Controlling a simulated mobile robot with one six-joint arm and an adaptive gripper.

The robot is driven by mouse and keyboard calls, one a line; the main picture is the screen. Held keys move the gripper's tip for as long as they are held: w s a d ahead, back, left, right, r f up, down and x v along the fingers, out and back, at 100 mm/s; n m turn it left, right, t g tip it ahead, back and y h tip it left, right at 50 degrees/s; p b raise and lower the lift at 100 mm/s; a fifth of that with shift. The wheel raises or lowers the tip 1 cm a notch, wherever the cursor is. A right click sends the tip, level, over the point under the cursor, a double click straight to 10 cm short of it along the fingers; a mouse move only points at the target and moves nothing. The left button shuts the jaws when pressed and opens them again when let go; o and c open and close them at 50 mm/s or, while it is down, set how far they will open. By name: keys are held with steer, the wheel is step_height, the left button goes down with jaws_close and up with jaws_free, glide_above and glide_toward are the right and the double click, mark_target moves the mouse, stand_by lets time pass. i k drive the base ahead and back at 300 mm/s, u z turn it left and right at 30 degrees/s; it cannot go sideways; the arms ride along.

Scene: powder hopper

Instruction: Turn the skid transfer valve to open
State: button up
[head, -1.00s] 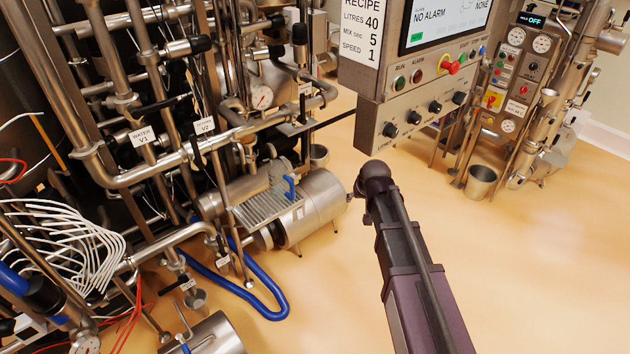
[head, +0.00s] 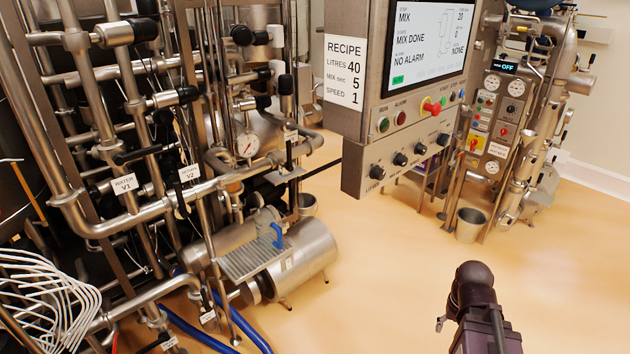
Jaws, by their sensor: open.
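Several valves sit in the pipework at left, and I cannot tell which is the skid transfer valve. A tag reading WATER V1 (head: 123,185) and a tag marked V2 (head: 189,173) hang on the pipes. A blue handle (head: 278,236) stands on top of the steel motor-like cylinder (head: 312,252) low in the pipework. Smaller tags near the floor are too small to read. My gripper (head: 440,323) shows only as a small metal piece beside my dark arm at lower right; the arm hides most of it. It is over open floor, apart from the pipes and valves, with nothing seen in it.
A control panel (head: 358,163) with a screen reading MIX DONE and NO ALARM hangs at centre. A second machine (head: 490,130) with an OFF display stands at right, with a steel bucket (head: 470,224) by it. A blue hose (head: 200,335) lies lower left. The right floor is clear.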

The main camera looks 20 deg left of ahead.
mark_target(289, 167)
steer(key=u, duration=1)
steer(key=i, duration=0.9)
steer(key=z, duration=0.05)
